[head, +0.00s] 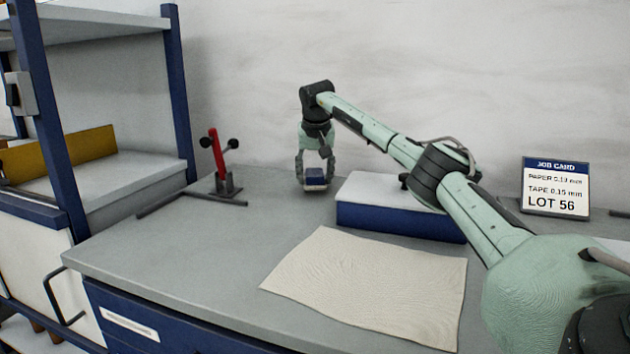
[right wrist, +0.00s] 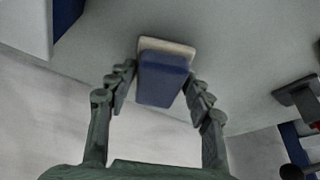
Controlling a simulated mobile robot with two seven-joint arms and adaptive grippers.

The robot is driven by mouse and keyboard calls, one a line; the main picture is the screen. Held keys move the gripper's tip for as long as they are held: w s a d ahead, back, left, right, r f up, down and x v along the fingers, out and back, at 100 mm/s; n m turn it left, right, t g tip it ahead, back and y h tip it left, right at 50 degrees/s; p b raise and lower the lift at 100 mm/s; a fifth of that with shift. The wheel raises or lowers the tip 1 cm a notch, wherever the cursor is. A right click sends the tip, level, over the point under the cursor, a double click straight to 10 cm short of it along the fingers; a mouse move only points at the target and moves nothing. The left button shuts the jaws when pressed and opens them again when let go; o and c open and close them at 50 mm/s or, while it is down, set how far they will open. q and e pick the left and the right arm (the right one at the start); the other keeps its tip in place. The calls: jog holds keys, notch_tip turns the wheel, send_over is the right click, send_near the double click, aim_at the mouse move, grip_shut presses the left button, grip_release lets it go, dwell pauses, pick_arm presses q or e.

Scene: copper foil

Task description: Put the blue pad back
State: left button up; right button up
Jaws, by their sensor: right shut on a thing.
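The blue pad (head: 315,177) is a small blue block with a pale layer on its underside. My right gripper (head: 314,168) is shut on it near the back of the bench, just left of the white-topped blue box. In the right wrist view the blue pad (right wrist: 163,75) sits between the two fingers of my right gripper (right wrist: 160,92). I cannot tell whether the pad touches the bench top. My left gripper is not in view.
A blue box with a white top (head: 385,189) stands close right of the pad. A cream sheet (head: 375,285) lies in front. A red-handled clamp (head: 219,160) stands to the left. A job card (head: 555,187) stands at the right. Bare bench (head: 200,240) lies at front left.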

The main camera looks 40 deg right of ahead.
jog(key=shift+f, duration=0.85)
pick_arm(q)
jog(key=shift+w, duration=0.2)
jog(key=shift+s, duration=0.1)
pick_arm(e)
jog(key=o, duration=0.9)
jog(key=shift+f, duration=0.1)
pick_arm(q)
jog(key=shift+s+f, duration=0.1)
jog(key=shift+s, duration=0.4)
pick_arm(e)
jog(key=shift+o, duration=1.1)
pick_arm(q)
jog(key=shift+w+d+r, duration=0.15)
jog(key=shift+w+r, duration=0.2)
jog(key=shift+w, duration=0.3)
pick_arm(e)
jog(key=v, duration=1.2)
